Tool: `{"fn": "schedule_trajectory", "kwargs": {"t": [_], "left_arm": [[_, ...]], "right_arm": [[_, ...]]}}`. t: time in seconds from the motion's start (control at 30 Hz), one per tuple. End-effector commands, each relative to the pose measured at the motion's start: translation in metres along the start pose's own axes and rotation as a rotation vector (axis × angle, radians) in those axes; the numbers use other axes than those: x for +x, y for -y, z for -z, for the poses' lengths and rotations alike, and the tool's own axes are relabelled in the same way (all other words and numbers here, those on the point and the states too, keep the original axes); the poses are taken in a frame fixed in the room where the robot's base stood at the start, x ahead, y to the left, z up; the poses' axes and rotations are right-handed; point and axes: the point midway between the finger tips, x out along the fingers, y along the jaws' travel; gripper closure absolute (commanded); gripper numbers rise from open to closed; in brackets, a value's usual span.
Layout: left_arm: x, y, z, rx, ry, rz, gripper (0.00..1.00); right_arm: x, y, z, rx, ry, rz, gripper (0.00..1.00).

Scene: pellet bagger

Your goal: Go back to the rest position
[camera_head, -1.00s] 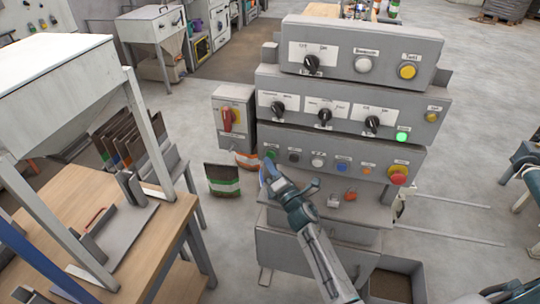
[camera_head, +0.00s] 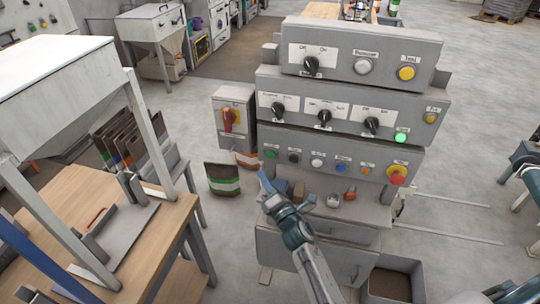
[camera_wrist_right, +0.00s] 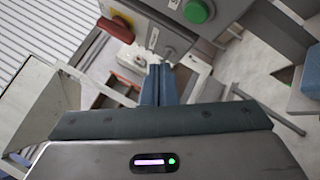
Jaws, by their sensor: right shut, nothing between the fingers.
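My right gripper (camera_head: 265,178) is shut and empty in front of the lower left part of the grey control panel (camera_head: 340,150). In the right wrist view its two blue fingers (camera_wrist_right: 157,85) are together with nothing between them. The panel has rows of black knobs, coloured buttons and a lit green lamp (camera_head: 401,137). A red stop button (camera_head: 397,178) sits at its lower right. I cannot tell whether the fingertips touch anything, but they appear apart from the panel face. My left gripper is not in view.
A grey box with a red switch (camera_head: 228,118) stands left of the panel. A bag (camera_head: 222,180) stands on the floor below it. A wooden table (camera_head: 150,225) with a metal frame fills the left. An open bin (camera_head: 393,283) is at the lower right.

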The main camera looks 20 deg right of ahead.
Motion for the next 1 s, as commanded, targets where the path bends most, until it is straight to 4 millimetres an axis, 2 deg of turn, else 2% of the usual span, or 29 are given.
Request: {"fn": "schedule_trajectory", "kwargs": {"t": [0.33, 0.47, 0.57, 0.67, 0.7, 0.8, 0.87, 0.9, 0.97, 1.0], "left_arm": [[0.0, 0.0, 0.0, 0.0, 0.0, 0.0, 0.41], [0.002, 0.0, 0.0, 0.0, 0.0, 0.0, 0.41], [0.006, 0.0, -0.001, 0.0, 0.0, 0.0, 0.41], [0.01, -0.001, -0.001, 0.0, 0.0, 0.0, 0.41], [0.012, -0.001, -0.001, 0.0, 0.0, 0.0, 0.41], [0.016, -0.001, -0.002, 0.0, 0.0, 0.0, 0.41], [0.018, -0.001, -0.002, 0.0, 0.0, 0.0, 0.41], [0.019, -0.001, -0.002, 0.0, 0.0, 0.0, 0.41], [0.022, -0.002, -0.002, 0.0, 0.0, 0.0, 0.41], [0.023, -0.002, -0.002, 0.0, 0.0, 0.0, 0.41]], "right_arm": [[0.0, 0.001, 0.0, 0.001, 0.0, 0.0, 1.0], [-0.007, 0.019, 0.009, 0.054, -0.011, 0.038, 1.0], [-0.025, 0.061, 0.029, 0.176, -0.027, 0.129, 1.0], [-0.058, 0.119, 0.057, 0.354, -0.034, 0.268, 1.0], [-0.074, 0.144, 0.068, 0.431, -0.03, 0.33, 1.0], [-0.119, 0.2, 0.096, 0.616, -0.003, 0.485, 1.0], [-0.15, 0.231, 0.112, 0.718, 0.023, 0.579, 1.0], [-0.172, 0.251, 0.122, 0.785, 0.045, 0.641, 1.0], [-0.206, 0.278, 0.136, 0.881, 0.087, 0.734, 1.0], [-0.23, 0.296, 0.146, 0.941, 0.118, 0.796, 1.0]]}}
